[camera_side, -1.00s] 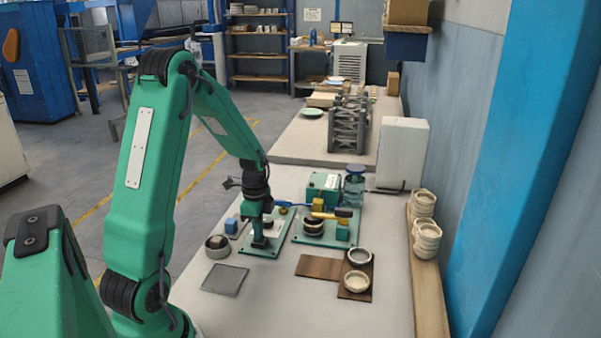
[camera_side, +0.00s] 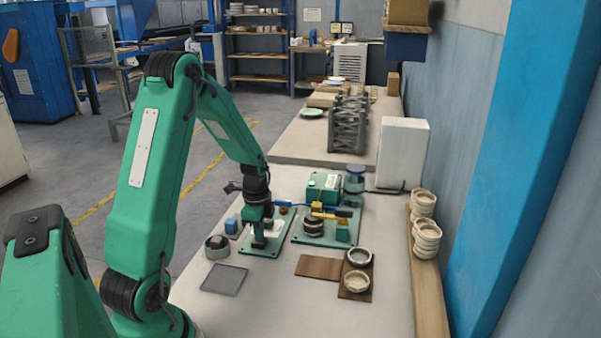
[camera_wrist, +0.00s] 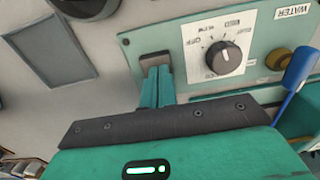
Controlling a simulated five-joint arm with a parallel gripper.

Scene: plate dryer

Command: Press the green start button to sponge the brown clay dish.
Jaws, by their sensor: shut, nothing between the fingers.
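My gripper (camera_side: 259,243) is shut and points down over the left green panel (camera_side: 281,236) on the bench. In the wrist view its two teal fingers (camera_wrist: 157,84) are together and empty, with their tips at a small brown-grey block (camera_wrist: 155,61) on the panel. No green button face shows; it may be hidden by the fingers, and I cannot tell whether they touch or press anything. The brown clay dish (camera_side: 313,224) appears to be the dark round piece on the right green machine (camera_side: 327,240), below a yellow arm (camera_side: 324,216).
A black dial (camera_wrist: 223,58) and a brass knob (camera_wrist: 278,58) sit right of my fingers, with a blue piece (camera_wrist: 299,78) beyond. A grey mat (camera_side: 224,279), a round bowl (camera_side: 217,247) and a brown board (camera_side: 319,267) lie nearby.

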